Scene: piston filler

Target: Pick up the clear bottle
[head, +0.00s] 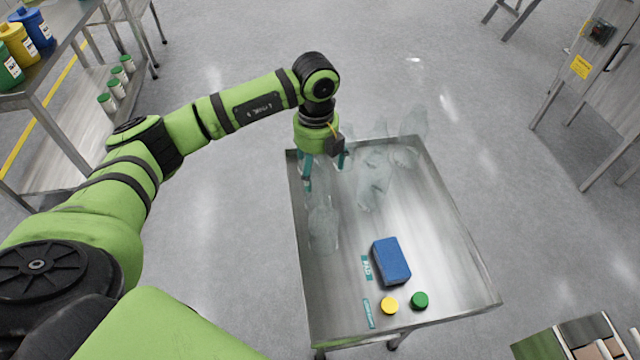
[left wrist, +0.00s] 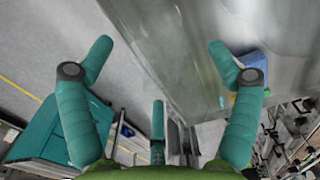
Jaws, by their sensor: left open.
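Several clear bottles are on the metal table, faint against its surface. One clear bottle (head: 323,228) is near the table's left edge, and another clear bottle (head: 373,185) is near the middle. A further clear shape (head: 413,128) shows at the far edge. My left gripper (head: 325,174) is above the far left part of the table, pointing down, its teal fingers apart and nothing seen between them. In the left wrist view the fingers of my left gripper (left wrist: 159,50) are spread, with floor and table edge behind. My right gripper is not in view.
On the metal table (head: 445,255) lie a blue block (head: 391,261), a yellow cap (head: 389,306) and a green cap (head: 420,300). A shelf (head: 60,75) with coloured containers stands at upper left. A metal cabinet (head: 605,75) is at right.

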